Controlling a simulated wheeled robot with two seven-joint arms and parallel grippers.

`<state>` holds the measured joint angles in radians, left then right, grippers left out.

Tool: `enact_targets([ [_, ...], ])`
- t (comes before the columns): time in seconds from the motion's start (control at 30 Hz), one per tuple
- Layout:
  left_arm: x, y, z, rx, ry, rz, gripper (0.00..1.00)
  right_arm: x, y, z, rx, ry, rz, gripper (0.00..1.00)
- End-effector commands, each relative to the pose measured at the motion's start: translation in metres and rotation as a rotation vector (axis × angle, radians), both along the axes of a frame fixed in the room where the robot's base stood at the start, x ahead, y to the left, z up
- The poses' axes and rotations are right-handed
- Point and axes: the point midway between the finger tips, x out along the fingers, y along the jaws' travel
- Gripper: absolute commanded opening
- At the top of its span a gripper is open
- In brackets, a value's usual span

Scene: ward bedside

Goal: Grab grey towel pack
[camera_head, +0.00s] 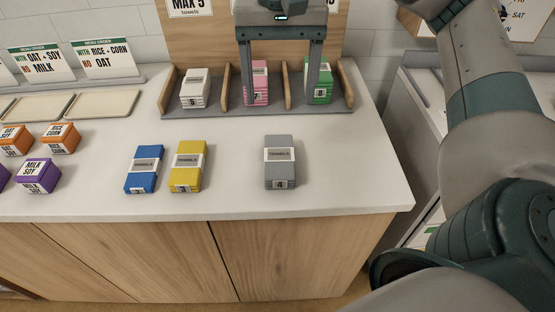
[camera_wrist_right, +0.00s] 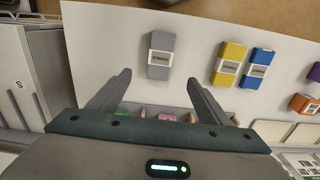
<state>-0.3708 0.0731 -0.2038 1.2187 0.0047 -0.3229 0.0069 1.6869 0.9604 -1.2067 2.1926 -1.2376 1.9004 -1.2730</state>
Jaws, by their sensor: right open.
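The grey towel pack (camera_head: 279,172) lies on the white counter, with a white band and a label reading 4. It also shows in the right wrist view (camera_wrist_right: 161,45), beyond and between the fingertips. My right gripper (camera_head: 281,98) is open and empty, above the rack at the back of the counter. Its fingers in the right wrist view (camera_wrist_right: 160,80) are wide apart and do not touch the grey pack. My left gripper does not show.
Blue (camera_head: 144,169) and yellow (camera_head: 188,166) packs lie left of the grey one. A divided rack (camera_head: 225,109) behind holds white (camera_head: 196,88), pink (camera_head: 260,83) and green (camera_head: 318,82) packs. Orange and purple boxes stand farther left. The counter right of the grey pack is clear.

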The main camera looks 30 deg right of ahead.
Motion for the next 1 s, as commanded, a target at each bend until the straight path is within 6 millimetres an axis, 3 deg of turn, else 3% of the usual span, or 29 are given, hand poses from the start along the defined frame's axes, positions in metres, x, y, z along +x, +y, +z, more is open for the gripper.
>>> enact_targets([
  [0.37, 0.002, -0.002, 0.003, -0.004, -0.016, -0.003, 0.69, 0.0, 0.0, -0.015, 0.002, 0.003, -0.003, 0.72],
  [0.8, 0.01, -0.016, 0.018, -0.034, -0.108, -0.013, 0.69, -0.001, 0.0, -0.09, 0.002, 0.005, -0.001, 0.72],
  [1.0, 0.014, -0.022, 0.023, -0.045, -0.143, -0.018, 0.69, -0.001, 0.001, -0.116, 0.003, 0.004, -0.002, 0.72],
])
